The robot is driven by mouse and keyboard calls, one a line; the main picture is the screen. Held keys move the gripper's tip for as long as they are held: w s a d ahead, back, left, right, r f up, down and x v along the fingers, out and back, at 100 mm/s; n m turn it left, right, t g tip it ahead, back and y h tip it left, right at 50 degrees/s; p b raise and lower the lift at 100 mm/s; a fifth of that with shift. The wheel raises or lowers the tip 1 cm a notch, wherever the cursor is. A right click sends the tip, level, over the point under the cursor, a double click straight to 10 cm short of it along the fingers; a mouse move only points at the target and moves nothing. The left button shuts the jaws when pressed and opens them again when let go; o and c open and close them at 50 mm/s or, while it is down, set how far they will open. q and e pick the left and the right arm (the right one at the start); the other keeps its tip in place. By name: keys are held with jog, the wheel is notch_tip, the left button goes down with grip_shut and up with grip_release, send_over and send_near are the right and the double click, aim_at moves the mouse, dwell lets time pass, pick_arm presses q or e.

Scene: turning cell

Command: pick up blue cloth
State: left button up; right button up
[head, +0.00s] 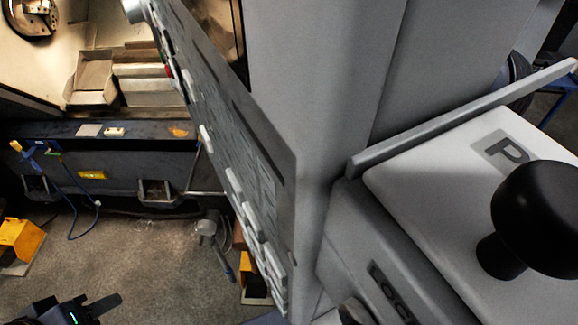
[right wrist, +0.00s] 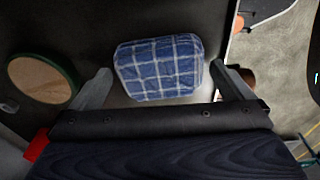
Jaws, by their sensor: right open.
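The blue cloth (right wrist: 160,68) is a folded, rounded bundle with white check lines, seen in the right wrist view. It lies on a dark surface. My right gripper (right wrist: 160,72) is open, with one finger left of the cloth and one right of it. Small gaps show between the fingers and the cloth's sides. I cannot tell its height above the cloth. The cloth does not show in the head view. My left gripper (head: 82,310) is partly in view at the bottom left of the head view, over the floor; its opening is unclear.
A round wooden piece with a green rim (right wrist: 42,78) lies left of the cloth. In the head view, a control panel (head: 232,150) and a grey cabinet with a black knob (head: 545,215) fill the middle and right. The floor (head: 130,260) at lower left is partly clear.

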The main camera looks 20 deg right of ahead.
jog(key=shift+f, duration=0.4)
jog(key=shift+c, duration=0.4)
jog(key=c, duration=0.7)
jog(key=shift+r, duration=0.1)
notch_tip(320, 180, up, 18)
jog(key=shift+f, duration=0.1)
